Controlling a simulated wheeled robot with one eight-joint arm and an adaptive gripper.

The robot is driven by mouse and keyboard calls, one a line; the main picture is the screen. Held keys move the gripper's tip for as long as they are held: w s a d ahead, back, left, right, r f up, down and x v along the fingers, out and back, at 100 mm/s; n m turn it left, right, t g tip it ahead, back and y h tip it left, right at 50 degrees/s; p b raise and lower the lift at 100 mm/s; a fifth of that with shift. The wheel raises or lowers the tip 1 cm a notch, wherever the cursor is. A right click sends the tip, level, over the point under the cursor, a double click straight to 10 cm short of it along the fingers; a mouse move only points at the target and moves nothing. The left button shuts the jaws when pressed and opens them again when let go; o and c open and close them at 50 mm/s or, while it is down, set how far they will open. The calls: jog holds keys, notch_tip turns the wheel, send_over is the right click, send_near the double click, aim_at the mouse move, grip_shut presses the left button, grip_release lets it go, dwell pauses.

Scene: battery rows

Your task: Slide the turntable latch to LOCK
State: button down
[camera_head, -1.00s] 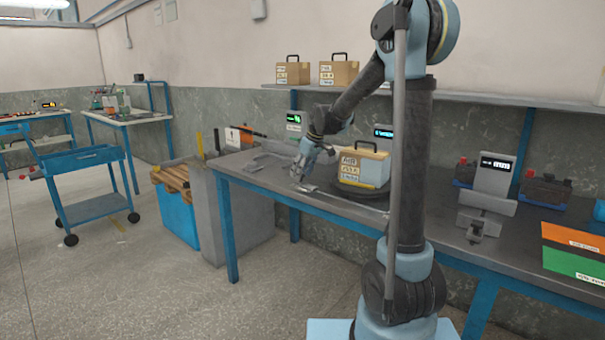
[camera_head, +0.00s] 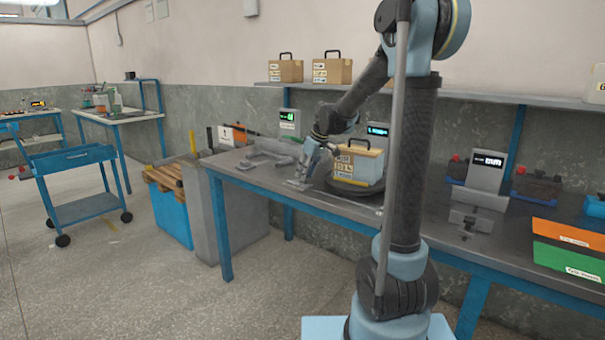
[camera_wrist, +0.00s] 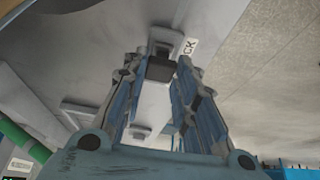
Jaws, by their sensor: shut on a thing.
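My gripper (camera_head: 301,181) points down at the bench just left of the turntable. In the wrist view my gripper (camera_wrist: 160,68) has its two fingers close on either side of a dark block, which appears to be the latch knob (camera_wrist: 160,70). A pale plate lies beneath it. A white label (camera_wrist: 190,46) ending in "CK" sits just beyond the fingertips. The latch's exact position along its track cannot be told.
A grey bracket-like fixture (camera_head: 270,153) lies on the bench left of my gripper. A grey stand with a display (camera_head: 486,172) and orange and green panels (camera_head: 572,233) are at the right. A blue cart (camera_head: 80,190) stands on open floor at left.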

jog(key=shift+s+d, duration=0.1)
jog(key=shift+d, duration=0.1)
jog(key=c, duration=1.3)
grip_release()
jog(key=v, duration=1.2)
jog(key=shift+f, duration=0.1)
jog(key=s+d+f+m+h, duration=0.1)
jog(key=s+d+f+m, duration=0.2)
jog(key=s, duration=0.8)
jog(key=s+d+f+m+h, duration=0.1)
jog(key=s+d+f+m, duration=0.2)
jog(key=s+d+f, duration=0.4)
jog(key=s+d+f+m+h, duration=0.1)
jog(key=s+d+f+m, duration=0.3)
jog(key=s+f, duration=0.7)
jog(key=shift+s+d+f+g+h, duration=0.15)
jog(key=shift+s+d, duration=0.1)
jog(key=shift+s, duration=1.15)
jog(key=shift+s+d+g+h, duration=0.15)
jog(key=shift+s+d, duration=0.05)
jog(key=shift+s, duration=1.15)
